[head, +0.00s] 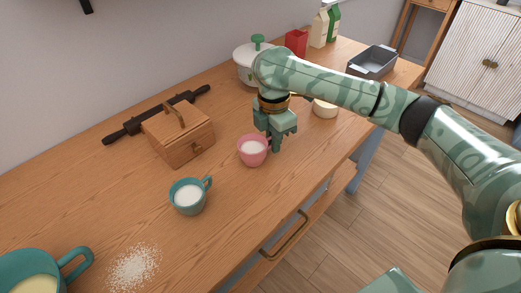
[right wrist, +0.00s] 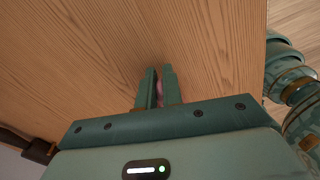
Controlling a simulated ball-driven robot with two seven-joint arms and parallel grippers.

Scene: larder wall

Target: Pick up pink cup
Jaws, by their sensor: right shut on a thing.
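The pink cup (head: 253,158) is near the middle of the wooden counter in the head view, upright, with white contents inside. My right gripper (head: 275,144) points down at the cup's right side and is shut on it. In the right wrist view, a sliver of pink (right wrist: 160,89) shows between the two close green fingers (right wrist: 156,86); most of the cup is hidden there. I cannot tell whether the cup touches the counter. My left gripper is not in view.
A teal cup (head: 188,197) with white contents stands left of and nearer than the pink cup. A wooden box (head: 180,143), dark rolling pin (head: 125,131), white pot (head: 244,72) and grey tin (head: 372,62) stand behind. White powder (head: 134,267) lies at the front left.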

